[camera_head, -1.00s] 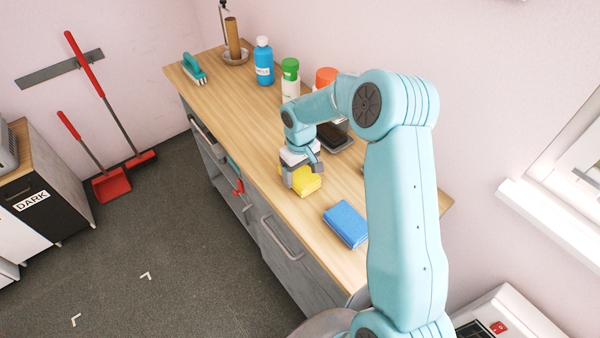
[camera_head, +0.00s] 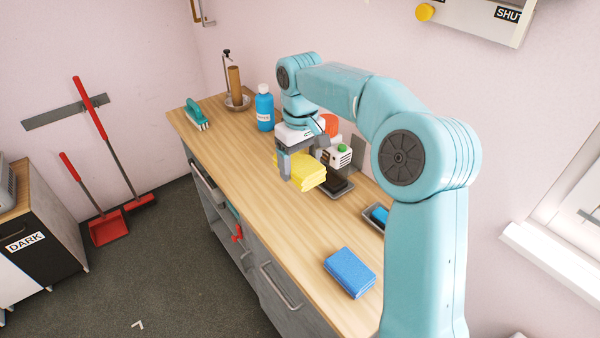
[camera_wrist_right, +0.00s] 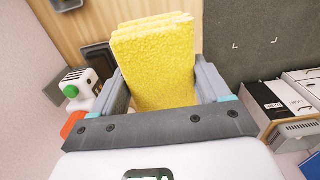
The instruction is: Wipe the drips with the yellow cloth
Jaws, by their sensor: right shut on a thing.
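My right gripper (camera_head: 304,168) is shut on the yellow cloth (camera_head: 309,174), a folded thick pad, and holds it over the wooden counter. The cloth hangs past the fingertips; whether its lower edge touches the counter I cannot tell. In the right wrist view the cloth (camera_wrist_right: 155,70) stands between the two fingers (camera_wrist_right: 162,95), with bare wood beyond its far end and grey floor to the right. I can make out no drips on the visible wood. My left gripper is not in view.
A blue folded cloth (camera_head: 350,272) lies near the counter's front. Dark trays (camera_head: 341,190) and a white object with a green knob (camera_head: 338,156) are close on the gripper's right. A blue bottle (camera_head: 264,108) and teal brush (camera_head: 197,114) stand farther back. The left-middle wood is clear.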

